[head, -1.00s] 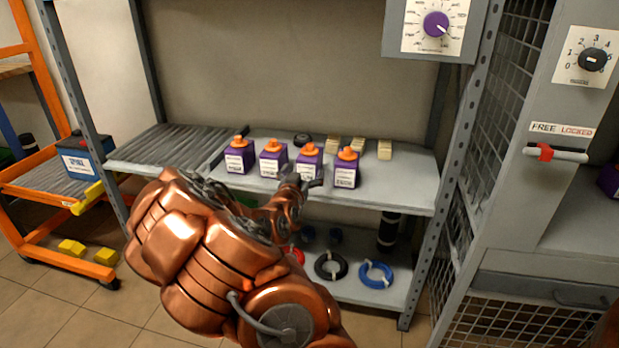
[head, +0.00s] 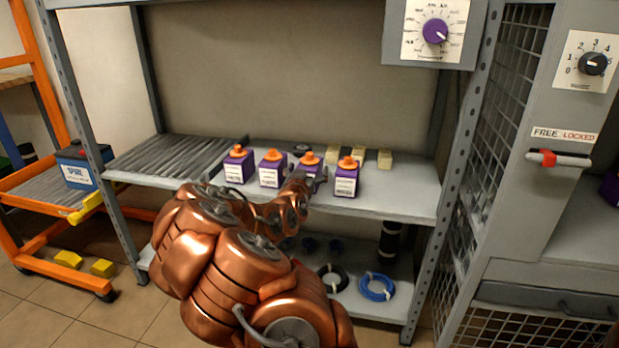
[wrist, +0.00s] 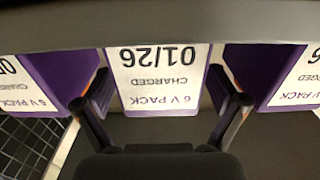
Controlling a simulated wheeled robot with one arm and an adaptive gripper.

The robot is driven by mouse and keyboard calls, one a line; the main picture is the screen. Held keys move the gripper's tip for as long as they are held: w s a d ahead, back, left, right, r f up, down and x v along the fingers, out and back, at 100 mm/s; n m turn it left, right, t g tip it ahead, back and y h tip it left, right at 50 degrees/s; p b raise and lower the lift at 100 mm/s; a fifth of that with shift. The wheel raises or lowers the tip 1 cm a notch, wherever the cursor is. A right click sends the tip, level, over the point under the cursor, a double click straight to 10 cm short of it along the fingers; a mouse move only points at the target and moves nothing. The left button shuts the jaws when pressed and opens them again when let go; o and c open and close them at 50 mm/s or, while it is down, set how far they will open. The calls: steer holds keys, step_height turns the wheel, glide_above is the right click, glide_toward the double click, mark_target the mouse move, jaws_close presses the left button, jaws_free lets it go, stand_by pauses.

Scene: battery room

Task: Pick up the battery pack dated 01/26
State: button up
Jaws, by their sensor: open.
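Several purple battery packs with orange caps stand in a row on the grey shelf. In the wrist view, upside down, the pack in the middle has a white label reading 01/26, CHARGED, 6 V PACK (wrist: 160,68). In the head view this appears to be the third pack from the left (head: 309,159), partly hidden by my arm. My gripper (wrist: 163,98) is open, with one finger at each side of that pack's front. It is empty, and I cannot tell whether the fingers touch the pack. In the head view my gripper (head: 306,180) is at the shelf front.
Neighbouring packs stand close on both sides, one to the left (head: 271,172) and one to the right (head: 345,180). Pale blocks (head: 385,159) lie behind. A ribbed mat (head: 170,158) covers the shelf's left. A blue coil (head: 377,287) lies below. A mesh cabinet (head: 500,130) stands right.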

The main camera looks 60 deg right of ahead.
steer(key=shift+x, duration=1)
jaws_close()
